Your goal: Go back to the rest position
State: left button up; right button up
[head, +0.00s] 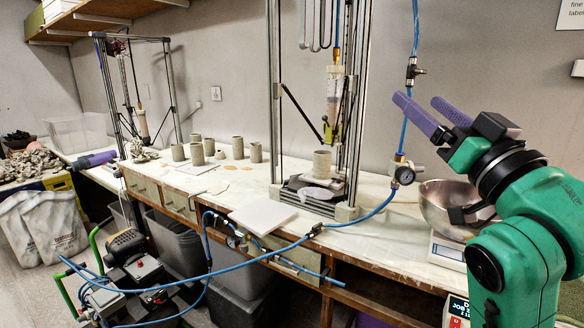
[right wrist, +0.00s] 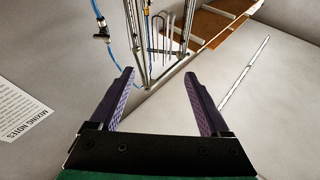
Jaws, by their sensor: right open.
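My right gripper (head: 420,100) is raised on the right side of the head view, above the steel bowl and in front of the wall. Its two purple fingers are spread apart with nothing between them. In the right wrist view the open fingers (right wrist: 160,75) show empty space between them, with a printer frame and the wall beyond. My green right arm comes in from the lower right. My left gripper is not in view.
The workbench (head: 385,236) carries a tall clay printer (head: 270,100), several clay cylinders (head: 238,147) and a steel bowl (head: 437,206). A purple object (head: 95,160) lies at left.

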notch_tip(320, 180, down, 36)
jog(key=w+d+g+h, duration=0.15)
jog(key=g+h, duration=0.25)
jog(key=g, duration=0.6)
jog(key=s+d+f+g+h, duration=0.15)
jog(key=s+f+g, duration=0.75)
jog(key=s+f, duration=1.25)
notch_tip(320, 180, down, 23)
jog(key=s+p, duration=0.3)
jog(key=p, duration=0.1)
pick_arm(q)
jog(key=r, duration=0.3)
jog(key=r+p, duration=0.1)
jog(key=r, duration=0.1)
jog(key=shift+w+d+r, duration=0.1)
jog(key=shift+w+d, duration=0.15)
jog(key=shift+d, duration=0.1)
pick_arm(e)
jog(key=s+d+f+g, duration=0.1)
jog(key=s+d+f, duration=0.2)
jog(key=s+f, duration=0.6)
jog(key=s, duration=0.5)
jog(key=shift+s+d+n+g, duration=0.15)
jog(key=shift+n+g, duration=0.25)
